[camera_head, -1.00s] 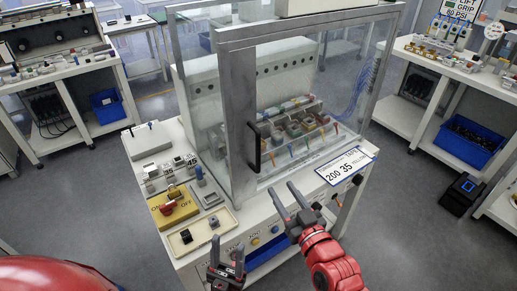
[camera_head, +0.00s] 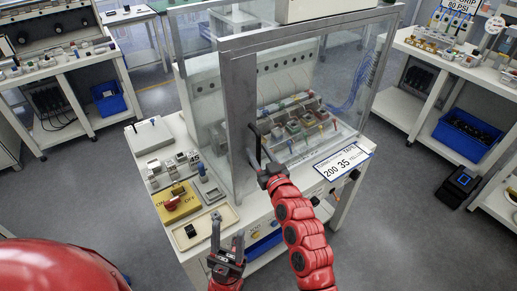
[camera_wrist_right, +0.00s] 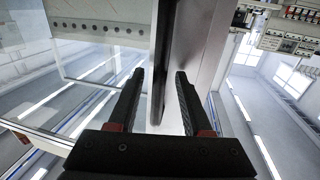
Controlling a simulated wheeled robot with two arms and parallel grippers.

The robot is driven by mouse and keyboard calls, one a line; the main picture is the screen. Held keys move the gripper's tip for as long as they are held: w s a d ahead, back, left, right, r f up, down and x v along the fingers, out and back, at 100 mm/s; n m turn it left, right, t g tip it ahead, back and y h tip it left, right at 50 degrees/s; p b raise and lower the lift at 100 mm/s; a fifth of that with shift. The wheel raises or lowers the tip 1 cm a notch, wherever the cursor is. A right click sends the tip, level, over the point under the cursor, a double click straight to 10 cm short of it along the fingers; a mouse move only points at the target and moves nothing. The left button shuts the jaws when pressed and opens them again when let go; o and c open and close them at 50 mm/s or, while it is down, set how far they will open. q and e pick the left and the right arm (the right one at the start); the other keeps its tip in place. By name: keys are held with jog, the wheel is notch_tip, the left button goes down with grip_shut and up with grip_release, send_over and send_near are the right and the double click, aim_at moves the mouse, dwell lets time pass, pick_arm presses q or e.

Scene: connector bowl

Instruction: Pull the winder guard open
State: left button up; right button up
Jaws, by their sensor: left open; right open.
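The winder guard is a clear-paned door in a grey metal frame (camera_head: 238,115) on the front of the machine, and it looks closed. Its black vertical handle (camera_head: 257,148) is on the frame's left post. My right gripper (camera_head: 262,160) is at the handle, partly overlapping it in the head view. In the right wrist view, the fingers of my right gripper (camera_wrist_right: 159,75) are open, with the dark handle bar (camera_wrist_right: 159,50) between them and gaps visible beside it. My left gripper (camera_head: 228,240) is open and empty, low in front of the machine's left corner.
A yellow ON/OFF switch box (camera_head: 178,203) and a cream tray (camera_head: 199,228) lie on the machine's left ledge. A white label plate (camera_head: 343,162) sits right of the handle.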

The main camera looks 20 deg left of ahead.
jog(key=shift+w+a, duration=0.15)
jog(key=shift+w, duration=0.1)
jog(key=shift+c, duration=0.3)
grip_shut()
dwell(1.0)
